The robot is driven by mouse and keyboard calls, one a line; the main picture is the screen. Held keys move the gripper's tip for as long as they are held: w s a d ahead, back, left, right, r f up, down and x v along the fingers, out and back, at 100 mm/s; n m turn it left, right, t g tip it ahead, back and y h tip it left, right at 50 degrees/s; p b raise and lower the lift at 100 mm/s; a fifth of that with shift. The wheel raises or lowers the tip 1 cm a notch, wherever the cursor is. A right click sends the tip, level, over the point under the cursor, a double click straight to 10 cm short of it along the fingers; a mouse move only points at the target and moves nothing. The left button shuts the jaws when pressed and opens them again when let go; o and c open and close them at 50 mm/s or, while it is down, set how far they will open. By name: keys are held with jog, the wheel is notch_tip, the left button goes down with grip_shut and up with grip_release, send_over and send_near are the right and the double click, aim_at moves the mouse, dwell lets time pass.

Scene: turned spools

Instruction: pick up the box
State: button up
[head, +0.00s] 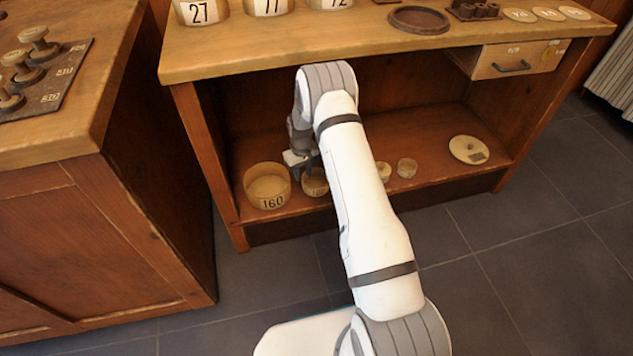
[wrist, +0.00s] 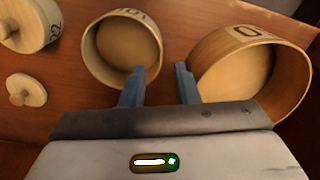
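Round open wooden boxes stand on the lower shelf. The larger one, marked 160 (head: 267,190), is at the left in the head view and shows at the right in the wrist view (wrist: 285,85). A smaller open box (head: 315,188) stands beside it, partly hidden by my arm; it shows in the wrist view (wrist: 97,70), its number upside down. My gripper (head: 303,162) is open and empty. In the wrist view (wrist: 160,68), the left finger overlaps the smaller box's right rim and the right finger is beside the larger box. I cannot tell whether they touch.
A lidded box (wrist: 28,38), a knobbed lid (wrist: 26,91), a small cup (head: 406,169) and a pale disc (head: 468,150) are on the shelf. The bench top (head: 300,45) overhangs my arm. A cabinet (head: 90,220) stands at the left; the shelf's right part is mostly clear.

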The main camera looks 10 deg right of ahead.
aim_at(304, 183)
jog(key=f+b, duration=0.3)
jog(key=f, duration=0.3)
jog(key=shift+s, duration=0.2)
jog(key=shift+r, duration=0.1)
jog(key=shift+c, duration=0.5)
grip_shut()
